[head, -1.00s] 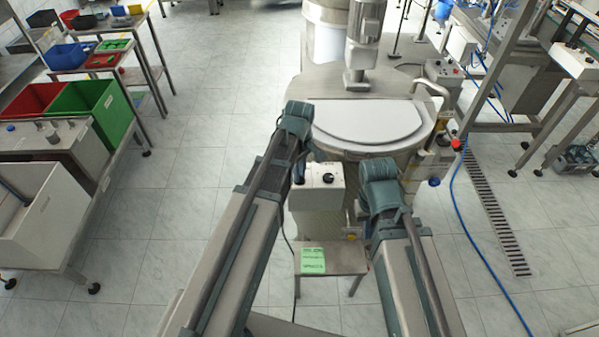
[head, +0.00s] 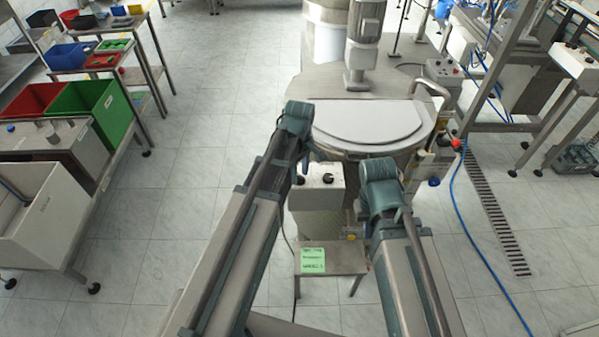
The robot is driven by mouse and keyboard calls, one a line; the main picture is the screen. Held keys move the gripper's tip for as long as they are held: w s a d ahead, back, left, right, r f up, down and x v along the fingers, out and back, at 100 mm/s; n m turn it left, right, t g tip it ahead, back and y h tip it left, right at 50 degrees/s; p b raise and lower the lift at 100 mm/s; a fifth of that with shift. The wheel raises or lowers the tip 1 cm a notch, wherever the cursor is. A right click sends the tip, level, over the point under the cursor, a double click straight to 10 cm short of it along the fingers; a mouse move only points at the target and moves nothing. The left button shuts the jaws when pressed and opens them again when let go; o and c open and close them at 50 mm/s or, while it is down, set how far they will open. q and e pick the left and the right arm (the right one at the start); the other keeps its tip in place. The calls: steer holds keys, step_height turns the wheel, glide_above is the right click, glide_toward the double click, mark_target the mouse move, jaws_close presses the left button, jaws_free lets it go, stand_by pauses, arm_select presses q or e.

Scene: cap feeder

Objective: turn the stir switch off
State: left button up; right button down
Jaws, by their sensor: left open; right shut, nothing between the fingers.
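A pale control box (head: 318,199) stands on a post in front of the round tank. A black knob (head: 328,178) shows on its top; I cannot read its setting or tell which switch is for stirring. My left gripper (head: 301,172) points down at the box's left edge, mostly hidden behind my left arm. It is open, and I cannot tell whether it touches the box. My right gripper (head: 406,186) is right of the box, apart from it, shut and empty, and largely hidden by my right arm.
The tank carries a pale half-round lid (head: 368,121) and a motor (head: 364,40). A small metal stand (head: 343,261) with a green note (head: 313,260) is below the box. A blue hose (head: 463,222) lies on the floor at right. Carts with bins line the left.

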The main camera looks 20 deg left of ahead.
mark_target(300, 176)
arm_select(q)
step_height(300, 176, up, 14)
steer(key=p, duration=1.3)
steer(key=shift+p, duration=0.35)
steer(key=shift+f, duration=0.2)
steer(key=s+d+f+m+y+b, duration=0.1)
steer(key=s+d+f+m+b, duration=0.9)
steer(key=s+m, duration=0.4)
steer(key=shift+s+d+f+m+b, duration=0.2)
steer(key=shift+f+m+b, duration=0.35)
steer(key=shift+m, duration=0.55)
steer(key=shift+r, duration=0.1)
